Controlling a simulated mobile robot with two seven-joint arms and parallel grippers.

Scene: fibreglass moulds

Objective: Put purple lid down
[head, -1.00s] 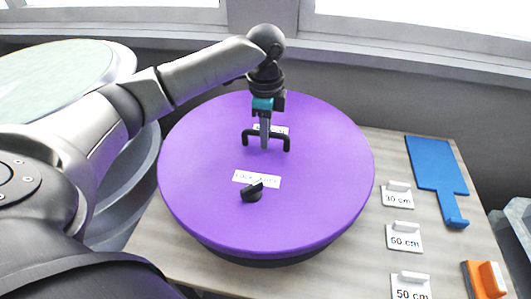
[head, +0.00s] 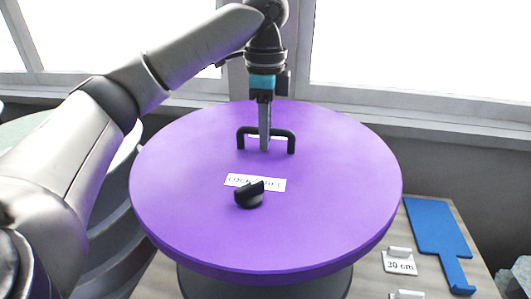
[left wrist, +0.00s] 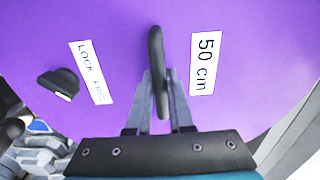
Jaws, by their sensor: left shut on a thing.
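The round purple lid (head: 335,205) hangs level in the air in the head view, above a grey round mould (head: 330,285) that shows only below its front edge. My left gripper (head: 265,143) is shut on the lid's black handle (head: 291,143). The left wrist view shows the fingers (left wrist: 160,95) on either side of the handle bar (left wrist: 156,60). A black knob (head: 249,196) with a lock label (head: 255,182) sits on the lid, and a "50 cm" label (left wrist: 206,63) lies beside the handle. The right gripper is in neither view.
A wooden table (head: 445,215) lies at the right, with a blue tool (head: 435,228) and white size cards, one reading "30 cm" (head: 399,262). A large round mould with a pale top (head: 105,150) stands at the left, partly behind my arm. Windows line the back.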

